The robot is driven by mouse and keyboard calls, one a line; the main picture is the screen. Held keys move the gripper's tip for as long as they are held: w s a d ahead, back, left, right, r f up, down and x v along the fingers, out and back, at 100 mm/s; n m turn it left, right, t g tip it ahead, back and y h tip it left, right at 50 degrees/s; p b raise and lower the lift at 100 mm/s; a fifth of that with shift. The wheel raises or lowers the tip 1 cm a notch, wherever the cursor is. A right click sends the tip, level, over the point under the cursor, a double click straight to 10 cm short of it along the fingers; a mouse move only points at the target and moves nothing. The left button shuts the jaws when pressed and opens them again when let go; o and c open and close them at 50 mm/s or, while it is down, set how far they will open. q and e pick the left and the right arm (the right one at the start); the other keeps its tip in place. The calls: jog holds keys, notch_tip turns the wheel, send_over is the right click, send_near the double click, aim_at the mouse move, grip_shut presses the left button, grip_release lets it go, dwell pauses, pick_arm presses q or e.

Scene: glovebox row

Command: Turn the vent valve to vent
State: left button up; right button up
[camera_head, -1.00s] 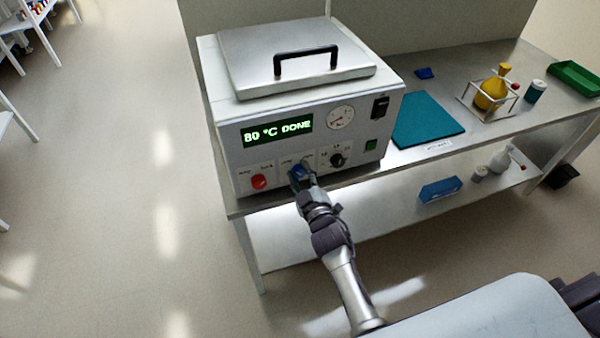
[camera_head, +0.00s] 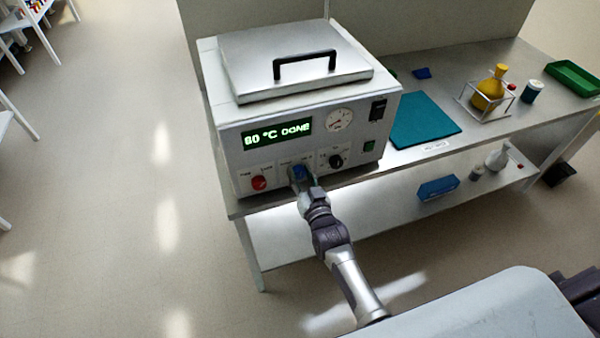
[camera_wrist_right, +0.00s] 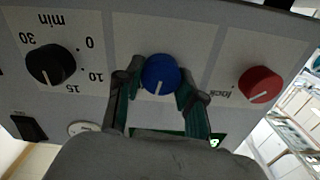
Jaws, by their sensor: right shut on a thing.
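The vent valve is a blue round knob (camera_wrist_right: 161,75) with a white pointer line, on the front panel of a grey oven-like box (camera_head: 225,150). In the head view the blue knob (camera_head: 298,171) is partly hidden by my right gripper (camera_head: 301,178). In the right wrist view my right gripper (camera_wrist_right: 158,88) has one finger on each side of the knob and is shut on it. The pointer line points down and slightly left in that view. The knob's labels are mostly hidden or too small to read. My left gripper is not in view.
A red knob (camera_head: 259,183) and a black timer knob (camera_head: 336,161) flank the blue one closely. The display (camera_head: 277,133) reads 80 °C DONE. A teal mat (camera_head: 422,120), a yellow flask (camera_head: 490,92) and a green tray (camera_head: 574,78) are on the bench to the right.

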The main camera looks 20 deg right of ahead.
jog(key=m, duration=0.6)
jog(key=shift+d+m, duration=0.1)
jog(key=shift+m, duration=0.2)
dwell(0.5)
jog(key=o, duration=1.1)
jog(key=shift+o, duration=0.2)
jog(key=shift+s, duration=0.1)
jog(key=s, duration=1.2)
jog(key=shift+d, duration=0.2)
jog(key=shift+w, duration=0.1)
